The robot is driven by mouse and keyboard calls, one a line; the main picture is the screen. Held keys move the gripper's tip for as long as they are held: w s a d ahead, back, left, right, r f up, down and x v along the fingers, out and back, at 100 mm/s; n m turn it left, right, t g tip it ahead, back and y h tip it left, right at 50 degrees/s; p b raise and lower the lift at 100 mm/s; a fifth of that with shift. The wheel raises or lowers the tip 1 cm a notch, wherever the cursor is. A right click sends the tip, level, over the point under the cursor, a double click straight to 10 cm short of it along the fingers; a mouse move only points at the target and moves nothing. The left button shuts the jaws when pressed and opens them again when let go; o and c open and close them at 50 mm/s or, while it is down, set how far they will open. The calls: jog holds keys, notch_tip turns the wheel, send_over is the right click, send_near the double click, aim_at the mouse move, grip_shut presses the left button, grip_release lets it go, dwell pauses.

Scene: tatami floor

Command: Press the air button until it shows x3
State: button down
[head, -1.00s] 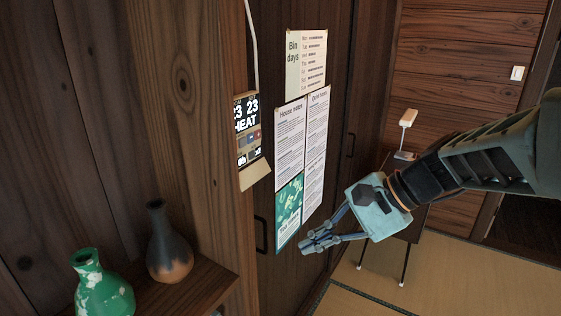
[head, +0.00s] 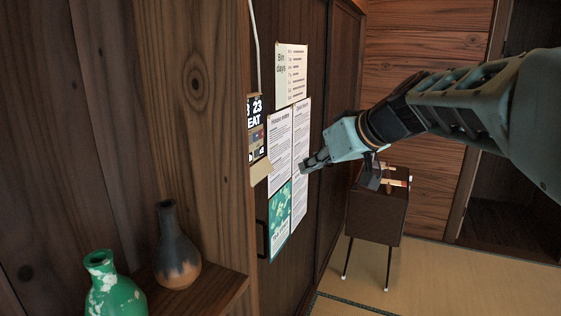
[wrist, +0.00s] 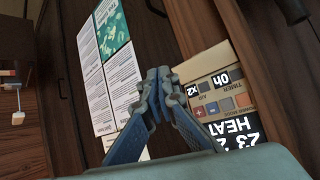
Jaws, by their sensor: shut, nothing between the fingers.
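The wall control panel (head: 257,126) is seen at a steep angle in the head view, left of my gripper. In the wrist view, the panel (wrist: 222,97) appears turned, with large "23 23 HEAT" text, red and blue plus and minus buttons, a TIMER label by "0h" and an AIR label by "x2". The AIR readout (wrist: 199,86) shows x2. My gripper (head: 306,168) is shut and empty, in front of the posted sheets. In the wrist view, its fingertips (wrist: 157,74) appear just left of the panel's AIR end; contact cannot be told.
Paper notices (head: 285,150) hang on the dark door right of the panel. A green vase (head: 113,290) and a dark brown vase (head: 177,255) stand on a shelf (head: 215,287) at lower left. A small cabinet (head: 375,213) stands beyond my arm.

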aim_at(257, 153)
jog(key=shift+w+r+n, duration=0.2)
jog(key=shift+r+n, duration=0.3)
jog(key=shift+a, duration=0.1)
jog(key=w+a+p, duration=0.1)
jog(key=a, duration=0.1)
jog(key=a+p, duration=0.1)
jog(key=a, duration=0.1)
jog(key=w+a+p, duration=0.1)
jog(key=a+p, duration=0.1)
jog(key=a, duration=0.1)
jog(key=shift+w+a, duration=0.1)
jog(key=shift+w, duration=0.25)
jog(key=shift+w+a, duration=0.15)
jog(key=shift+a, duration=0.35)
dwell(0.8)
jog(key=shift+w+a, duration=0.15)
jog(key=shift+a, duration=0.25)
